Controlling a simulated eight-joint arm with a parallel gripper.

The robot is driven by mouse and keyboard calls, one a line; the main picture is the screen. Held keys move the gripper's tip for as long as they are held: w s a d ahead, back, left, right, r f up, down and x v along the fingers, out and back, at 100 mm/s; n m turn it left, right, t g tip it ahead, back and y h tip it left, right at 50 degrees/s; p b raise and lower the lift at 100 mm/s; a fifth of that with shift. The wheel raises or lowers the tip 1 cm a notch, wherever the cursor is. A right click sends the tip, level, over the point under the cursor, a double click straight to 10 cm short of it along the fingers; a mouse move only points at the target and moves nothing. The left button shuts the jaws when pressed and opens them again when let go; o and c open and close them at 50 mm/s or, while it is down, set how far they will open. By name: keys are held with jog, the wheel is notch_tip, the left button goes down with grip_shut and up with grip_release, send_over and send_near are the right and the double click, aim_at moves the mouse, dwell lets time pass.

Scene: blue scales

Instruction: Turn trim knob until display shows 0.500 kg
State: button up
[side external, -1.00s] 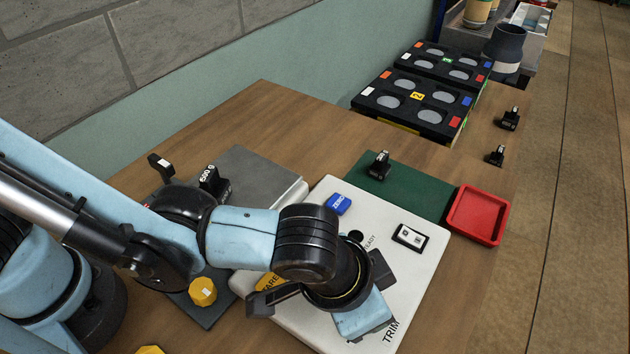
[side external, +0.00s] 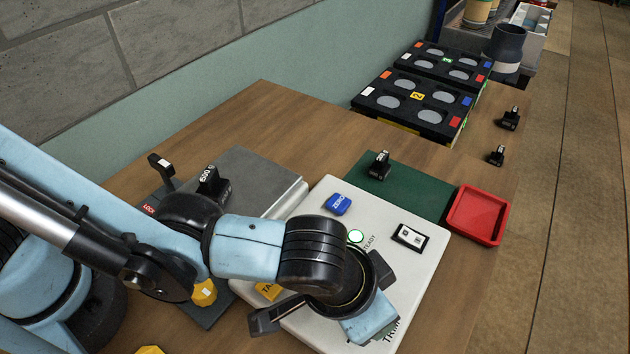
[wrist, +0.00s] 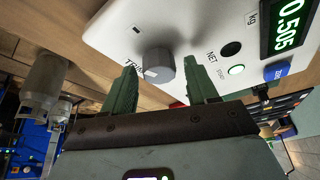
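The grey trim knob (wrist: 158,66) stands on the white scale panel (wrist: 120,30), beside the partly covered TRIM label, in the wrist view. My gripper (wrist: 161,68) is open, with one green finger on each side of the knob and a visible gap to each. The display (wrist: 290,25) appears to read 0.505 in green, next to a kg mark. In the side view my wrist and hand (side external: 368,326) hang over the front of the scale (side external: 430,262); the knob and fingertips are hidden there.
The steady lamp (wrist: 236,70) glows green; the NET lamp (wrist: 231,49) is dark. A blue ZERO button (side external: 337,204), a yellow TARE button (side external: 268,291) and a black-framed switch (side external: 410,237) sit on the scale. A red tray (side external: 478,215) and green mat (side external: 408,184) lie behind.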

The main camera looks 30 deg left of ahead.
jog(key=shift+o, duration=0.2)
jog(key=shift+s+a+r, duration=0.1)
jog(key=shift+s+r, duration=0.1)
jog(key=shift+r, duration=0.4)
notch_tip(320, 180, up, 9)
jog(key=shift+s+a+f, duration=0.2)
jog(key=shift+s, duration=0.05)
jog(key=w+a+m+g+h, duration=0.1)
jog(key=a+m+g+h, duration=0.25)
jog(key=m, duration=0.85)
jog(key=shift+y, duration=0.35)
jog(key=x, duration=1.1)
jog(key=shift+a, duration=0.1)
